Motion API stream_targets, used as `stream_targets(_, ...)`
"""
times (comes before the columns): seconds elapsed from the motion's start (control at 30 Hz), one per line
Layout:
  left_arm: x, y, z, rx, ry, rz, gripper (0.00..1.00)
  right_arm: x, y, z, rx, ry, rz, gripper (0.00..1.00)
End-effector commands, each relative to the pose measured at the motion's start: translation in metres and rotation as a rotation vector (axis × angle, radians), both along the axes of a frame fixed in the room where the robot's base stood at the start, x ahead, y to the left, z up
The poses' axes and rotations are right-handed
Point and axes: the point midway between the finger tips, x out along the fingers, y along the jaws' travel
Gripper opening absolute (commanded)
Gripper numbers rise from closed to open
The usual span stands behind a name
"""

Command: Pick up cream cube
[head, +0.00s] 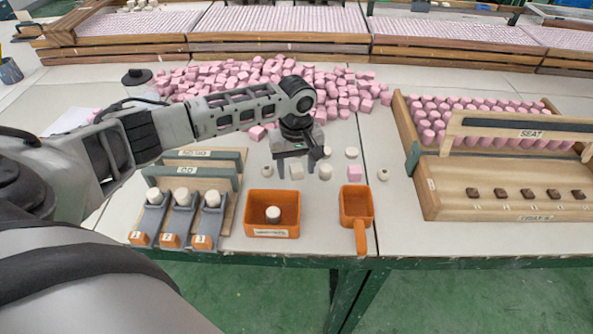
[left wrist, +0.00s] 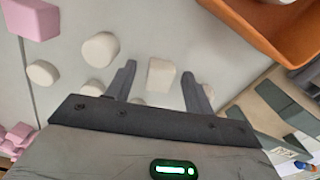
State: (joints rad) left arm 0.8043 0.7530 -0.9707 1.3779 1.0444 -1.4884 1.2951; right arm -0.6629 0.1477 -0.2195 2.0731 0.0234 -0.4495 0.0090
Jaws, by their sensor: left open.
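A cream cube (head: 296,171) lies on the table just below my left gripper (head: 298,168), among small cream and pink pieces. In the left wrist view the cream cube (left wrist: 160,75) shows between the two dark fingers of the left gripper (left wrist: 158,88). The fingers are apart, with a gap on each side of the cube, and nothing is gripped. How far the fingertips are above the table I cannot tell. My right gripper is not in view.
Cream rounded pieces (head: 325,171) and a pink cube (head: 353,173) lie close by on the right. An orange bin (head: 254,231) and orange scoop (head: 358,220) stand in front. A pink pile (head: 240,85) lies behind; a wooden tray (head: 440,200) is at right.

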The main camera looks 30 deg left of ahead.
Motion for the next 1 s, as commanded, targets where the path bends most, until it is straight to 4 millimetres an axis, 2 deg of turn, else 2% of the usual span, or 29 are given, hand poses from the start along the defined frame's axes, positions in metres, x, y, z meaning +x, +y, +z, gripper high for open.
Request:
stream_targets(0.17, 0.000, 0.000, 0.000, 0.000, 0.000, -0.001, 0.53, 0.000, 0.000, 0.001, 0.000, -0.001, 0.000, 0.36)
stream_targets(0.33, 0.000, 0.000, 0.000, 0.000, 0.000, -0.001, 0.08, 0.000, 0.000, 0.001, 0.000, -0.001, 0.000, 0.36)
stream_targets(0.37, 0.000, 0.000, 0.000, 0.000, 0.000, -0.001, 0.05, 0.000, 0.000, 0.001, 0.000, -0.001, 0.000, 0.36)
stream_targets(0.77, 0.000, 0.000, 0.006, -0.001, -0.001, 0.000, 0.05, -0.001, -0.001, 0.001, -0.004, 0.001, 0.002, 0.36)
stream_targets(0.87, 0.001, 0.000, 0.015, -0.001, -0.001, 0.000, 0.05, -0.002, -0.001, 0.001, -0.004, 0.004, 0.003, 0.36)
stream_targets(1.0, -0.001, -0.004, 0.038, -0.003, -0.002, -0.005, 0.05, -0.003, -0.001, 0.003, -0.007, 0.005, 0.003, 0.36)
